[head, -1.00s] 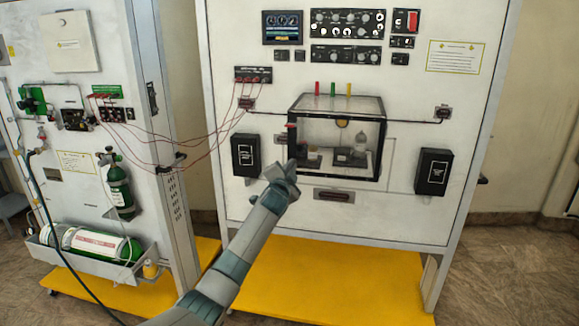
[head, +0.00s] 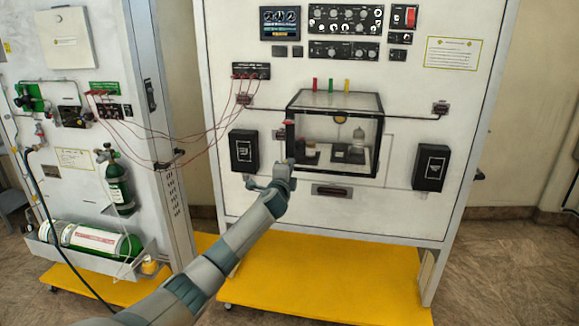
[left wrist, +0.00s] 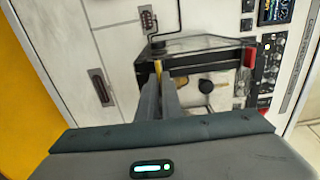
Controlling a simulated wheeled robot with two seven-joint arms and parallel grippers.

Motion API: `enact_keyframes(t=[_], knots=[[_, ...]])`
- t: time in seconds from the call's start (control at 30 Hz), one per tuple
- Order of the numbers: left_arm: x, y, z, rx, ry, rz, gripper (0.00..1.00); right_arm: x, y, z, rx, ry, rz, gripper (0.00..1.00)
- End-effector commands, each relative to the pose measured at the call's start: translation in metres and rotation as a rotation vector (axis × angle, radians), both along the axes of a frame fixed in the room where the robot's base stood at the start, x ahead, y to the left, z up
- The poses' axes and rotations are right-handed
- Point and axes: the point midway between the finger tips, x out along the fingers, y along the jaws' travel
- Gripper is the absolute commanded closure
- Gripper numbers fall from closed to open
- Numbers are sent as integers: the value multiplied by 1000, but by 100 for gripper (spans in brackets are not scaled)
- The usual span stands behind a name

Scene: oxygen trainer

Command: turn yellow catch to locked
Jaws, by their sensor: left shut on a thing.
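The yellow catch (left wrist: 157,68) shows in the left wrist view as a small yellow piece at the lower left front edge of the clear case (head: 376,150). My left gripper (left wrist: 160,79) is shut on it, with one dark finger on each side. In the head view my left gripper (head: 290,161) reaches the same lower left corner of the case and hides the catch. A red catch (head: 290,124) sits higher on the same edge; it also shows in the left wrist view (left wrist: 249,57). My right gripper is not in view.
Red, green and yellow pegs (head: 330,86) stand on top of the case. Black boxes flank it, left (head: 244,150) and right (head: 431,167). Red cables (head: 200,155) hang to the left. A slotted plate (head: 332,191) is below the case.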

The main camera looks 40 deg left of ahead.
Motion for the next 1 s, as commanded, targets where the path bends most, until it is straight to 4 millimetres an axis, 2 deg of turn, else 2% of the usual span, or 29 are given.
enact_keyframes(t=[0.33,0.4,0.43,0.8,1.0], knots=[[0,-1,-1,3,3,-1,100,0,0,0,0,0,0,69],[0,-1,-1,3,3,-1,80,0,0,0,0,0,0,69],[0,-1,-1,3,3,-1,76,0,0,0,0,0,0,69],[-1,0,-1,3,1,0,76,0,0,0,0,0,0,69],[-8,-3,-2,3,1,1,76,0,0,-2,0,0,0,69]])
